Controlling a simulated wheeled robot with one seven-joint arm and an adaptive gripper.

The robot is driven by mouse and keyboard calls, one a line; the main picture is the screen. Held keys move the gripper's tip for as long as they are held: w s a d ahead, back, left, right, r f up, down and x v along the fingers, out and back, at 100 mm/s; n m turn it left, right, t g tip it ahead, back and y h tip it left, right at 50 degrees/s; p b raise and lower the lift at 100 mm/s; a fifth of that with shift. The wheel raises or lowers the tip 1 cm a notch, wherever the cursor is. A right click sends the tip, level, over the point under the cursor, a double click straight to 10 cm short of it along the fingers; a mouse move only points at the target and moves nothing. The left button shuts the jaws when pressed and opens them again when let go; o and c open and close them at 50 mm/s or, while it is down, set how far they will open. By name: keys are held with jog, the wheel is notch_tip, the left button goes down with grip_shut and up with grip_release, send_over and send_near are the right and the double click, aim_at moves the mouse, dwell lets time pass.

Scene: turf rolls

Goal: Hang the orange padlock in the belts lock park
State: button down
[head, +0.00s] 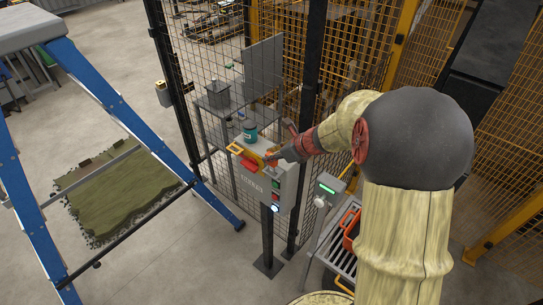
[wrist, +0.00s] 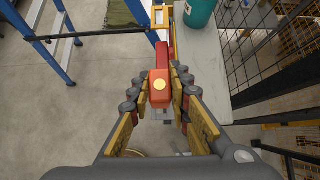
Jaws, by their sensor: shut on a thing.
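My gripper (wrist: 160,90) is shut on the orange padlock (wrist: 160,75), an orange-red block with a round yellow spot, held between the two fingers. In the head view my gripper (head: 272,159) is at the upper part of a grey control box (head: 253,187) on a post, and the padlock shows as a small orange patch there. A red bar (head: 249,164) and a yellow frame (head: 235,149) lie just beyond; they also show in line with the padlock in the wrist view. I cannot tell whether the shackle is around anything. No lock park label is readable.
A blue ladder (head: 115,105) and green turf (head: 120,190) are at left. A rack with an orange item (head: 350,225) stands at right.

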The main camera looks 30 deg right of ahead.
aim_at(272, 165)
jog(key=shift+f+b, duration=1.8)
jog(key=shift+f, duration=0.4)
jog(key=c, duration=1.6)
grip_release()
jog(key=v, duration=1.2)
